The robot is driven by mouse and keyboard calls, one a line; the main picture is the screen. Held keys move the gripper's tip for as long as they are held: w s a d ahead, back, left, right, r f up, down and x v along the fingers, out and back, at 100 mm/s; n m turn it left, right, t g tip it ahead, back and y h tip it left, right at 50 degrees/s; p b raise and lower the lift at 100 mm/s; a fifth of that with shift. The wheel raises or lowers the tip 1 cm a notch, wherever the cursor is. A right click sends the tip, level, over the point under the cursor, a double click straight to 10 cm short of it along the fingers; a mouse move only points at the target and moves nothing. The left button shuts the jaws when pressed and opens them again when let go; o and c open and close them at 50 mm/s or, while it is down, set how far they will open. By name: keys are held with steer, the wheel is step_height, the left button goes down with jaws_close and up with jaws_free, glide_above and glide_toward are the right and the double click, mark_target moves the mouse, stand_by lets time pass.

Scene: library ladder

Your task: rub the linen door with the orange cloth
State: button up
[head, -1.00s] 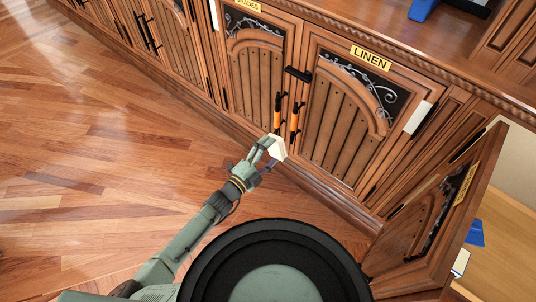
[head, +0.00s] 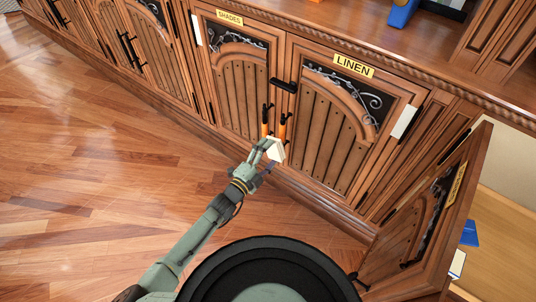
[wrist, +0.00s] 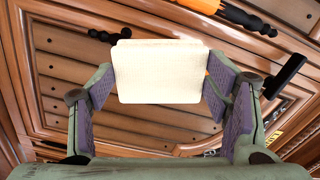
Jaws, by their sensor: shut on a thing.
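The linen door (head: 325,140) is a closed brown cabinet door with a yellow LINEN label (head: 354,66) and black scrollwork at its top. An orange-and-black handle (head: 283,128) hangs at its left edge. My gripper (head: 272,152) is in front of the lower part of the doors, near the handles. It is shut on a cream-white block (wrist: 160,72), held between both fingers (wrist: 158,88) in the wrist view. Whether the block touches a door cannot be told. I see no orange cloth; the orange shows only on handles.
A black latch (head: 284,86) sits between the two doors. An open door (head: 415,225) juts out at the right. The wooden floor (head: 90,170) at the left is clear.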

steer(key=shift+b+x, duration=0.35)
steer(key=shift+x, duration=0.7)
steer(key=shift+r, duration=0.1)
steer(key=shift+s+r+p, duration=0.1)
steer(key=shift+r+p, duration=1.55)
steer(key=shift+r, duration=0.4)
steer(key=shift+r+p, duration=1.6)
steer(key=shift+r, duration=0.5)
steer(key=shift+d+f+b, duration=0.1)
steer(key=shift+f+b, duration=3.55)
steer(key=shift+f, duration=0.75)
steer(key=shift+r, duration=0.1)
steer(key=shift+s+a, duration=0.3)
steer(key=shift+a, duration=0.05)
steer(key=shift+p+v, duration=0.7)
steer(key=shift+v, duration=1.85)
